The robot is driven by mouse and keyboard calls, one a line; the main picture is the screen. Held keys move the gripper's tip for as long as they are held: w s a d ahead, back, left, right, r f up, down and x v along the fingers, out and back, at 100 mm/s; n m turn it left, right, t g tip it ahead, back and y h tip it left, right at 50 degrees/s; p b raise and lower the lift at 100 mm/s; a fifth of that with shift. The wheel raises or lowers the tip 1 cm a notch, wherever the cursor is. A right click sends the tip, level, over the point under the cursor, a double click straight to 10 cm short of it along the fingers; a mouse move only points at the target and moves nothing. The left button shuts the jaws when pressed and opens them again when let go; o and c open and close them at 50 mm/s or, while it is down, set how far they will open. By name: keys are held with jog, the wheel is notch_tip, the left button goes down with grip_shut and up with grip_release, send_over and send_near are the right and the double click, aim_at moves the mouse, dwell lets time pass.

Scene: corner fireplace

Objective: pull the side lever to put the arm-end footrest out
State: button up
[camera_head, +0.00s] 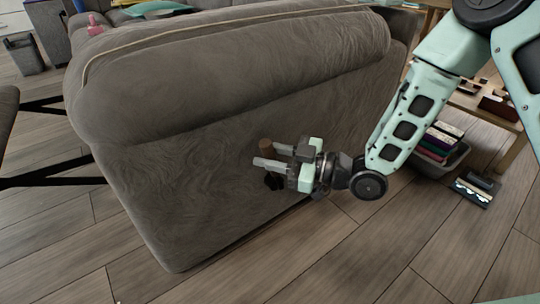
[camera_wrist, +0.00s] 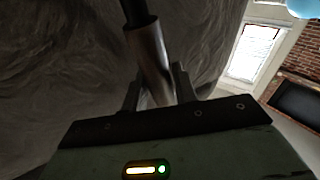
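The grey sofa (camera_head: 200,165) shows its broad arm end in the head view. On its lower side a small lever shows as a brown knob (camera_head: 265,146), with a black piece (camera_head: 272,182) low beside the fingers. My gripper (camera_head: 270,155) is at this lever, its two fingers apart in the head view and pointing at the sofa side. In the wrist view a dark rod leads into a metallic cylinder (camera_wrist: 149,52), which runs down between my fingers (camera_wrist: 158,90). I cannot tell whether the fingers press on it. No footrest shows out at this end.
Dark legs of other furniture (camera_head: 50,182) are at left. The wooden floor (camera_head: 330,255) in front is clear.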

grip_shut()
jog(key=shift+d, duration=0.1)
jog(key=shift+w+d+r+m+t+y+p, duration=0.15)
jog(key=shift+w+d+m+t+y+p, duration=0.2)
jog(key=shift+d+m, duration=0.3)
jog(key=shift+w+d+r+m+t+y+p, duration=0.15)
jog(key=shift+w+d+m+y+p, duration=0.2)
jog(key=shift+w+d+m+p, duration=0.25)
jog(key=shift+w+d+f+m+t+y+p, duration=0.2)
jog(key=shift+w+d+m+t, duration=0.2)
jog(key=shift+d+m, duration=0.3)
jog(key=shift+w+d+f+m+t+y+p, duration=0.1)
jog(key=shift+w+d+m+t+y, duration=0.15)
jog(key=shift+w+d+m, duration=0.35)
jog(key=shift+w+d+f+m+t+y+p, duration=0.15)
jog(key=shift+w+d+m+t, duration=0.15)
jog(key=shift+d+m, duration=0.45)
jog(key=shift+a, duration=0.1)
